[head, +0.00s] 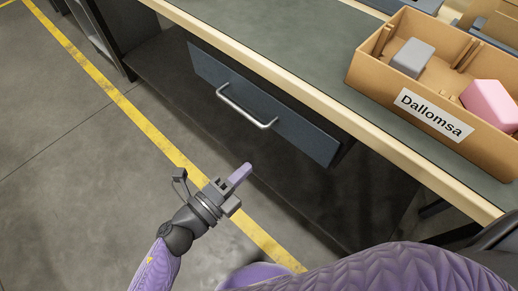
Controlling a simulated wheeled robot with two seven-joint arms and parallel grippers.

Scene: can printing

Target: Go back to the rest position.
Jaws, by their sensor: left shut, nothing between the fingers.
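My left gripper (240,175) is shut and empty, in front of the workbench and over the floor beside the yellow line. It is apart from the bench and from the drawer. My left arm comes in from the bottom, with a purple sleeve. A large purple part of my own body fills the bottom right. My right gripper is not in view.
The workbench (330,50) has a green-grey top and a pale wooden edge. Its blue-grey drawer (295,128) has a metal handle. An orange-brown box (375,68) labelled "Dallomsa" holds a grey block (412,58) and a pink block (490,102). The floor (60,180) at left is clear.

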